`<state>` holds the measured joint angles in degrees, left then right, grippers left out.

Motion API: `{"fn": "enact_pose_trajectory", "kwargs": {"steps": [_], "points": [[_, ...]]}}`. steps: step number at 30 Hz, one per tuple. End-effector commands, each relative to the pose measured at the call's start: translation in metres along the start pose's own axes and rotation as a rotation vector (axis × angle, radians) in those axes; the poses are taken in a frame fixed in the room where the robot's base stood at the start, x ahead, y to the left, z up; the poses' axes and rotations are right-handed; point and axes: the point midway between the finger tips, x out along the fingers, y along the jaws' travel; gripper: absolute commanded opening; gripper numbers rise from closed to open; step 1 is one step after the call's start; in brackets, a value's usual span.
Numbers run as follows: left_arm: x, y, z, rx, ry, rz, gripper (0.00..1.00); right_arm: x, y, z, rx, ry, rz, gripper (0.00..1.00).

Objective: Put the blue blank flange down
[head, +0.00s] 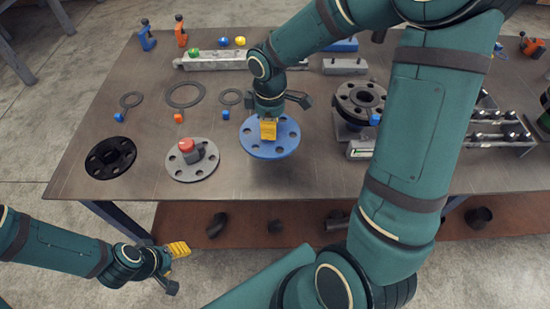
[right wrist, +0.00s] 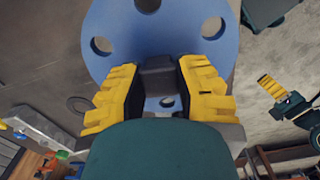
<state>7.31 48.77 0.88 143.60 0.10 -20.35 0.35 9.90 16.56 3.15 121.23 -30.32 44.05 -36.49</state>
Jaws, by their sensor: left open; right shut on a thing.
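The blue blank flange (head: 284,142) is a round disc with bolt holes. It lies flat over the front middle of the table. I cannot tell for sure whether it touches the top. My right gripper (head: 268,131) is above its centre, shut on the flange's dark raised handle. In the right wrist view, the yellow fingers (right wrist: 158,92) clasp this handle from both sides, and the blue disc (right wrist: 118,25) spreads behind them. My left gripper (head: 177,262) is open and empty, in front of the table's front edge.
A grey flange (head: 205,168) with a red-topped piece (head: 188,148) lies left of the blue one, and a black flange (head: 110,157) further left. Gasket rings (head: 185,95) lie behind. A dark flanged pipe (head: 360,100) stands to the right. A lower shelf (head: 300,225) holds pipe pieces.

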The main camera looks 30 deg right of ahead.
Motion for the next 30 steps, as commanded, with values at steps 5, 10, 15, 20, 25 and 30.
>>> {"fn": "enact_pose_trajectory", "kwargs": {"steps": [5, 10, 15, 20, 25, 30], "points": [[0.004, -0.002, 0.002, 0.001, -0.004, 0.000, 0.49, 0.002, 0.006, 0.009, -0.100, -0.002, 0.006, 0.00], [0.011, -0.004, 0.004, 0.003, -0.009, 0.001, 0.49, 0.028, 0.006, 0.010, -0.118, -0.005, 0.002, 0.00], [0.017, -0.006, 0.007, 0.005, -0.015, 0.002, 0.49, 0.054, 0.006, 0.009, -0.116, -0.004, 0.004, 0.00], [0.019, -0.007, 0.006, 0.005, -0.013, 0.002, 0.49, 0.063, 0.007, 0.009, -0.115, -0.004, 0.006, 0.00], [0.024, -0.009, 0.006, 0.006, -0.011, 0.002, 0.49, 0.080, 0.006, 0.009, -0.114, -0.004, 0.004, 0.00], [0.029, -0.011, 0.005, 0.006, -0.008, 0.001, 0.49, 0.099, 0.006, 0.010, -0.114, -0.004, 0.005, 0.00]]}}
